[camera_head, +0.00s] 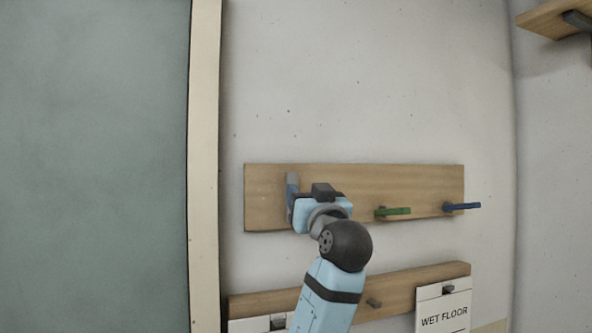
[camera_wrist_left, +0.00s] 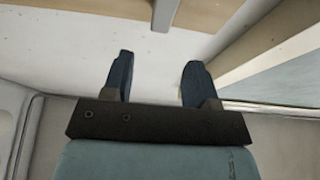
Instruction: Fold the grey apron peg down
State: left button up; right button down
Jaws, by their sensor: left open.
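The grey peg (camera_head: 292,181) stands upright against the left part of the wooden board (camera_head: 420,178) on the wall. In the left wrist view the grey peg (camera_wrist_left: 164,14) shows at the top, beyond the fingertips and roughly between their lines. My left gripper (camera_wrist_left: 156,68) is open, with two dark blue fingers apart and nothing between them. In the head view my left gripper (camera_head: 294,203) is at the board, close to the grey peg's lower part; its wrist hides most of the fingers. I cannot tell whether a finger touches the peg. My right gripper is not in view.
A green peg (camera_head: 394,211) and a blue peg (camera_head: 463,206) stick out from the same board, right of my wrist. A lower board (camera_head: 410,285) carries small pegs and a "WET FLOOR" sign (camera_head: 444,312). A door frame (camera_head: 204,120) runs at left. The wall above is clear.

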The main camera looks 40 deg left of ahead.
aim_at(293, 177)
pick_arm(q)
jog(key=p+x, duration=0.2)
jog(key=x, duration=0.5)
jog(key=shift+a, duration=0.1)
jog(key=shift+w+a+r+p, duration=0.25)
jog(key=shift+w+a+p, duration=0.15)
jog(key=shift+a, duration=0.35)
jog(key=shift+c, duration=1.3)
grip_shut()
